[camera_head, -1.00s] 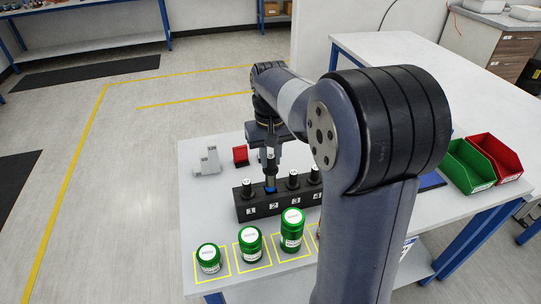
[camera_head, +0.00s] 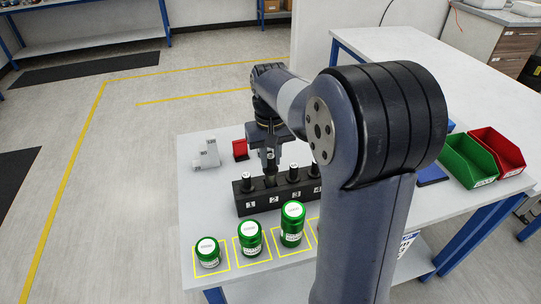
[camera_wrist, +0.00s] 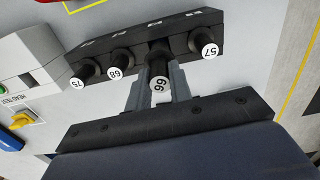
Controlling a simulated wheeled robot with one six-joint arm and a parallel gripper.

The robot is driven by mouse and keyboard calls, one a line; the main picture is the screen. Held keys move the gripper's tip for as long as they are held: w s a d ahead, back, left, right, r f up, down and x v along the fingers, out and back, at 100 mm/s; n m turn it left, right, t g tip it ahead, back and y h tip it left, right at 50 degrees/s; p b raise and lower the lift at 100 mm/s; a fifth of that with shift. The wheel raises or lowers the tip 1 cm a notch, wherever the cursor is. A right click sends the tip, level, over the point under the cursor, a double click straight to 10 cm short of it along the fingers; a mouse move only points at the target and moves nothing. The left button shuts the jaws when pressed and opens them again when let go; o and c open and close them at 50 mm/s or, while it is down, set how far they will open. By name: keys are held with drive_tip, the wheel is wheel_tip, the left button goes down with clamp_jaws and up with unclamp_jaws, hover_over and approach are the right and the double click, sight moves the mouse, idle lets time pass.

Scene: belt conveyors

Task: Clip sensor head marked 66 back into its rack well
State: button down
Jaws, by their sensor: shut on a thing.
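Sensor head marked 66 (camera_wrist: 158,84) is between the two grey fingers of my gripper (camera_wrist: 158,76) in the wrist view, its white label facing the camera. My gripper (camera_head: 270,171) is shut on it over well 2 of the black rack (camera_head: 243,207). The head's lower end is in or right at the well; its exact depth is hidden by the fingers. In the wrist view the rack (camera_wrist: 120,44) also holds heads marked 75 (camera_wrist: 79,81), 68 (camera_wrist: 115,73) and 57 (camera_wrist: 208,50).
Green jars (camera_head: 250,238) stand in yellow squares in front of the rack. A grey stepped block (camera_head: 207,157) and a red item (camera_head: 240,149) sit behind it. Green (camera_head: 468,163) and red (camera_head: 497,152) bins are at right. A tester box (camera_wrist: 27,65) shows in the wrist view.

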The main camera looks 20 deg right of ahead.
sight(271, 169)
drive_tip(key=shift+f, duration=0.15)
drive_tip(key=shift+f+b, duration=0.75)
drive_tip(key=shift+f, duration=0.35)
drive_tip(key=shift+f, duration=0.15)
drive_tip(key=shift+f+b, duration=0.6)
drive_tip(key=shift+f, duration=0.25)
drive_tip(key=shift+f, duration=0.25)
idle(0.6)
drive_tip(key=c, duration=1.2)
unclamp_jaws()
wheel_tip(271, 169, up, 11)
drive_tip(key=shift+f, duration=0.1)
